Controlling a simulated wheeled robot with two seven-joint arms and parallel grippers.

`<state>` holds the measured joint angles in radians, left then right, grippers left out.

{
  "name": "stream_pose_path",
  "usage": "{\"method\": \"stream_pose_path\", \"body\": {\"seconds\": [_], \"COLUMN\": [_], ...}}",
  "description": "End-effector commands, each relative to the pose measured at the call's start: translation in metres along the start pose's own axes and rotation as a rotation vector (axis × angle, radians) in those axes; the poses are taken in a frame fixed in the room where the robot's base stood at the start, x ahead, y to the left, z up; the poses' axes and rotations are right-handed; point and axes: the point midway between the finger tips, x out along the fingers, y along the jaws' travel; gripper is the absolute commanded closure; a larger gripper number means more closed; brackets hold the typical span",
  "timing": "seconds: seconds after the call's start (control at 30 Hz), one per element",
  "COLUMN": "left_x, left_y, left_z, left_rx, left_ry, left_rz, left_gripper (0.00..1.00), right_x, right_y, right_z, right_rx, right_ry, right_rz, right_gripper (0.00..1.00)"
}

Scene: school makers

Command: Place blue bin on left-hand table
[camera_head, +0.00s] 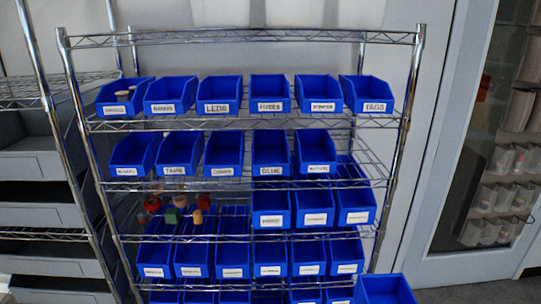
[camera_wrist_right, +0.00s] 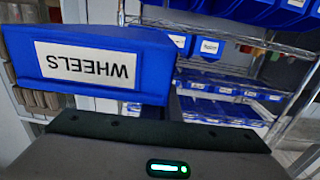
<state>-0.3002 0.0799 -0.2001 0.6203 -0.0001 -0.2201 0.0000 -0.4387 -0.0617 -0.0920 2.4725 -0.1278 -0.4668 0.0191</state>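A blue bin (camera_head: 386,290) shows at the bottom right of the head view, in front of the shelf rack and cut off by the frame edge. In the right wrist view a blue bin with a white WHEELS label (camera_wrist_right: 85,65) fills the upper left, its lettering upside down. It sits right at my right gripper (camera_wrist_right: 172,108), which appears shut on it; the fingertips are mostly hidden behind the bin. My left gripper is in neither view. No table is visible.
A chrome wire rack (camera_head: 240,122) holds rows of labelled blue bins. The second row has an empty spot at its right end. Small coloured items (camera_head: 180,203) sit at the left of the third row. A grey drawer unit (camera_head: 35,165) stands left, a glass-fronted cabinet (camera_head: 490,170) right.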

Motion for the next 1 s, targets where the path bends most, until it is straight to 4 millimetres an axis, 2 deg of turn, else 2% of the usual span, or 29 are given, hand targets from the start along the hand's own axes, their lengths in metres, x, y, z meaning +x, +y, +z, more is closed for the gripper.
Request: {"method": "stream_pose_path", "body": {"seconds": [0.2,1.0], "left_x": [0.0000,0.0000], "left_y": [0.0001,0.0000], "left_z": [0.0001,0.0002], "left_rx": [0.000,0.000], "left_ry": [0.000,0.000], "left_rz": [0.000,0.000], "left_gripper": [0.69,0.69], "right_x": [-0.0122,-0.0119], "right_y": [-0.0001,-0.0001], "right_z": [0.0025,0.0022], "right_rx": [0.000,0.001], "right_ry": [0.001,0.001], "right_rz": [0.000,0.000], "right_gripper": [1.00,1.00]}}
